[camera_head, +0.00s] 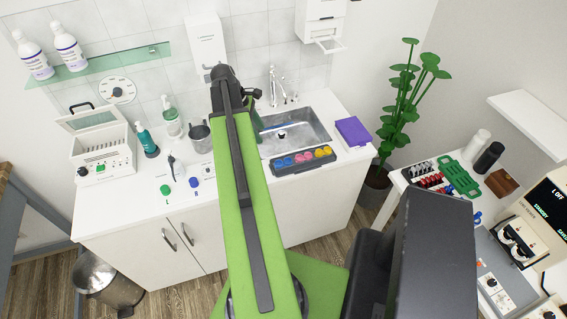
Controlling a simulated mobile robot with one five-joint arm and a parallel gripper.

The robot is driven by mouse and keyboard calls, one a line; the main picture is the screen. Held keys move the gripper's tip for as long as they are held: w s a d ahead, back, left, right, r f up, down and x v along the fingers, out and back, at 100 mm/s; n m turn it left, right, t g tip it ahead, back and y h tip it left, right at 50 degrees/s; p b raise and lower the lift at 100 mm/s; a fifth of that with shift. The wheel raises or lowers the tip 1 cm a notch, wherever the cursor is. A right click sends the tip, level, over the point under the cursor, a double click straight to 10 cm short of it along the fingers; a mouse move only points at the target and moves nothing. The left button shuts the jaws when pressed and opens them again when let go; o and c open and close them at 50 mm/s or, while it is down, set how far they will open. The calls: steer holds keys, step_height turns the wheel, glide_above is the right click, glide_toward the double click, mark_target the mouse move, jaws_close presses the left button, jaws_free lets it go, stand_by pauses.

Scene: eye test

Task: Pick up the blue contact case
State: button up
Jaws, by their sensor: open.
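A dark tray (318,165) on the counter in front of the sink holds small contact cases in a row. The blue contact case (283,162) lies at its left end, with pink ones (304,157) in the middle and an orange-yellow one (325,151) at the right. My green arm reaches from the bottom middle up across the counter, left of the tray. It ends in a dark joint (222,75). I cannot make out my gripper's fingers; the arm covers that area. Nothing touches the blue case.
The steel sink (320,131) lies behind the tray, with a purple box (353,131) at right. A green cap (165,190), a blue cap (194,183), a steel mug (199,134) and bottles stand left of my arm. A plant (403,100) and another table are at right.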

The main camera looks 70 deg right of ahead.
steer(key=b, duration=1.1)
glide_toward(279, 165)
steer(key=shift+s+d+f, duration=0.15)
steer(key=shift+d+f, duration=0.05)
steer(key=shift+f, duration=0.25)
steer(key=shift+s+d+f, duration=0.15)
steer(key=shift+d+f, duration=0.1)
steer(key=shift+f, duration=0.25)
steer(key=shift+s+p, duration=0.1)
steer(key=shift+p, duration=0.2)
steer(key=b+x, duration=0.5)
steer(key=shift+s+a+f, duration=0.1)
steer(key=shift+a+f, duration=0.05)
steer(key=shift+a, duration=0.05)
steer(key=shift+r, duration=0.2)
steer(key=shift+c, duration=0.3)
jaws_close()
